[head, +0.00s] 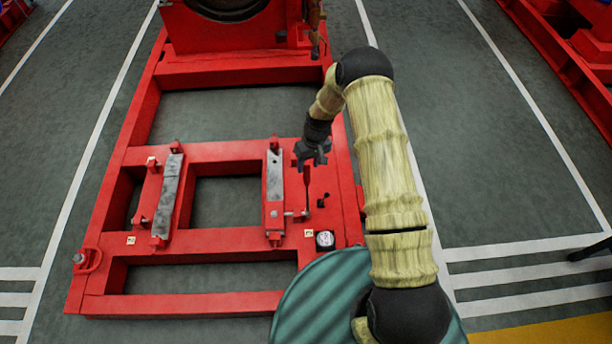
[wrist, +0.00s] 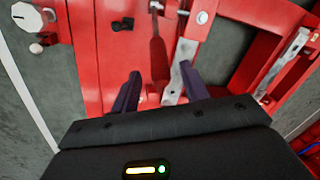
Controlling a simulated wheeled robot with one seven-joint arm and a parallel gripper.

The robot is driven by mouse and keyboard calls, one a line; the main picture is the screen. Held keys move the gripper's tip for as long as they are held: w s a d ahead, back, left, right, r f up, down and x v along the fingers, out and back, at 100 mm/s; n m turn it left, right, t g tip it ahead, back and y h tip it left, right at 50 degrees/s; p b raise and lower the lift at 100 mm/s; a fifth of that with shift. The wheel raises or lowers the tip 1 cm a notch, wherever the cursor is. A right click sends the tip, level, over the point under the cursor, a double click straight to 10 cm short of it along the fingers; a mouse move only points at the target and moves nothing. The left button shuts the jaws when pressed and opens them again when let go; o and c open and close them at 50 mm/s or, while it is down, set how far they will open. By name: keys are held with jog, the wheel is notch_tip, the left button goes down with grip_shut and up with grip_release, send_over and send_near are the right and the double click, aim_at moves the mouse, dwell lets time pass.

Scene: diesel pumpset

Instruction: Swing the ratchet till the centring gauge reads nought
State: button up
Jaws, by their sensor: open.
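The ratchet handle (head: 306,180) stands up from the right-hand mounting rail, with a dark red grip. In the wrist view the ratchet handle (wrist: 158,55) appears between my fingertips in the picture; I cannot tell how far beyond them it is. My gripper (head: 312,158) is open and empty, close to the handle's top in the head view. In the wrist view my gripper (wrist: 158,82) shows two dark, parted fingers. The centring gauge (head: 325,240) is a white dial at the frame's front right. The gauge (wrist: 28,17) shows a dark needle, but its reading is too small to tell.
A red skid frame (head: 210,303) lies on the grey floor. Two grey-topped rails, left (head: 168,195) and right (head: 274,175), sit on it. A small black fitting (head: 321,202) is right of the handle. A ribbed green round object (head: 320,300) is in front.

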aim_at(306, 174)
jog(key=f, duration=0.2)
jog(key=f+b, duration=0.1)
jog(key=f, duration=0.2)
jog(key=shift+s+a+f, duration=0.25)
jog(key=shift+a+f, duration=0.15)
grip_shut()
